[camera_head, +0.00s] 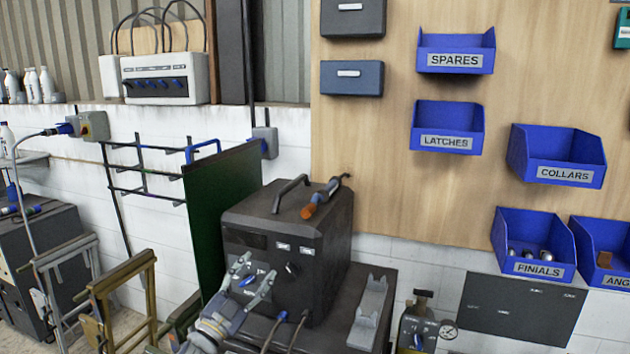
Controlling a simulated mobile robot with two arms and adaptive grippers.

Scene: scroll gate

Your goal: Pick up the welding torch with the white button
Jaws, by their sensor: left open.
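A torch-like tool (325,197) with a dark body and an orange end lies on top of the dark welding machine (330,238), near its right edge. No white button can be made out on it at this size. My left gripper (256,274) is open and empty, in front of the machine's front panel, lower and to the left of the torch. Its two light grey fingers are spread and point up. My right gripper is not in view.
The machine has a raised carry handle (291,190) beside the torch. A dark green screen (215,210) stands left of it. A grey cradle (370,312) sits at right, near a gas regulator (418,322). Blue bins (448,127) hang on the wooden wall.

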